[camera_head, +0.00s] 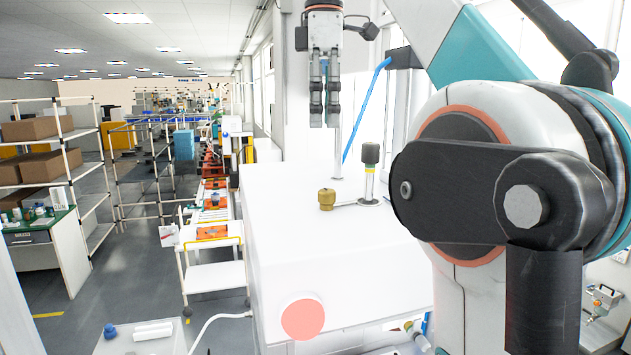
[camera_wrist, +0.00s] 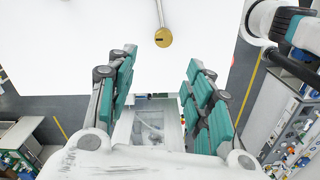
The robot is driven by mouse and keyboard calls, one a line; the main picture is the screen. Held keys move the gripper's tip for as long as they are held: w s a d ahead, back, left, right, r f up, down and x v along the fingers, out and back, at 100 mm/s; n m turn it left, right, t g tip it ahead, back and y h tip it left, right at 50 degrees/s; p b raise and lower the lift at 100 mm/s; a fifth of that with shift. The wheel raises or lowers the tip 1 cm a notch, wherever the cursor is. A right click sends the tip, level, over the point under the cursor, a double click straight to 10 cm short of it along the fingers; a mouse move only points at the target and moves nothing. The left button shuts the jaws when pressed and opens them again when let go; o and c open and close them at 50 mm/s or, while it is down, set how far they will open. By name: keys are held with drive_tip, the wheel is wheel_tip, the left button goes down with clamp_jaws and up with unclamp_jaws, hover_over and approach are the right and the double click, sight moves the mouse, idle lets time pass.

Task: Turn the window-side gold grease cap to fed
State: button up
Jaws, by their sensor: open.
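A gold grease cap (camera_head: 327,200) stands on the white top of the press (camera_head: 290,240), joined to a thin metal pipe. In the wrist view the cap (camera_wrist: 163,40) shows from above as a gold disc with a small dark mark. It is the only gold cap I see; I cannot read any fed marking. My gripper (camera_head: 323,122) points down above the press top, apart from the cap. In the wrist view its two teal-padded fingers (camera_wrist: 160,65) are spread with nothing between them, and the cap lies beyond their tips.
A clear cup with a dark knob (camera_head: 370,154) stands on the press top at the pipe's other end, right of the cap. A blue hose (camera_head: 365,110) runs behind it. A pink round button (camera_head: 303,318) is on the press front. Windows are at right.

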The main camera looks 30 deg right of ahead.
sight(327, 191)
drive_tip(key=f, duration=0.4)
drive_tip(key=f+p, duration=0.1)
drive_tip(key=f, duration=0.8)
drive_tip(key=shift+s+d+f, duration=0.15)
drive_tip(key=shift+s+d, duration=0.05)
drive_tip(key=shift+s, duration=0.2)
drive_tip(key=c, duration=1)
